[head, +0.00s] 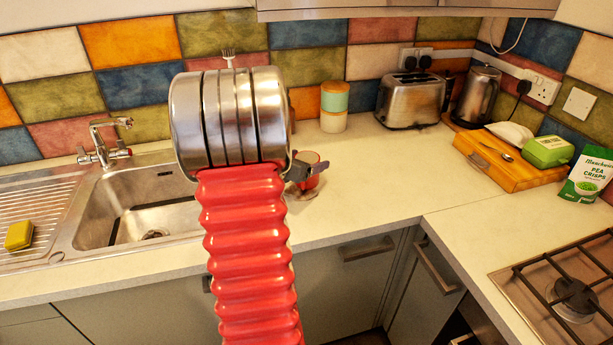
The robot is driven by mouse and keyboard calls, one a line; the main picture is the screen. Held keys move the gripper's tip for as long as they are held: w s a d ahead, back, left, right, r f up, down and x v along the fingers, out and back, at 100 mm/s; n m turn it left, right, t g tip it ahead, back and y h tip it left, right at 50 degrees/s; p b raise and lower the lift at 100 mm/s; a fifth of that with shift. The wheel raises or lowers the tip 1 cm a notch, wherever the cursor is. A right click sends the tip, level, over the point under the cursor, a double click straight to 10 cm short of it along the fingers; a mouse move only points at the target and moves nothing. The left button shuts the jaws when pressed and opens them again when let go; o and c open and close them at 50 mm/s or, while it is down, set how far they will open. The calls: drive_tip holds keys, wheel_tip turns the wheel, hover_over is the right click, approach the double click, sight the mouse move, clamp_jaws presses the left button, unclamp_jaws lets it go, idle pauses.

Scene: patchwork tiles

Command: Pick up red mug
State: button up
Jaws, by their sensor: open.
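The red mug (310,158) stands on the pale worktop just right of the sink. My gripper (312,170) is in front of it in this view, with its dark jaws open across the mug's middle. The mug's rim shows above the jaws and some red shows below them. My own arm hides the mug's left side. I cannot tell whether the jaws touch the mug or how much depth lies between them.
The sink (140,205) is left of the mug. The worktop between mug and board is clear.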

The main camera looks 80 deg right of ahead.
sight(313, 158)
drive_tip(key=x, duration=0.4)
drive_tip(key=shift+f, duration=0.15)
idle(0.4)
drive_tip(key=c, duration=1.3)
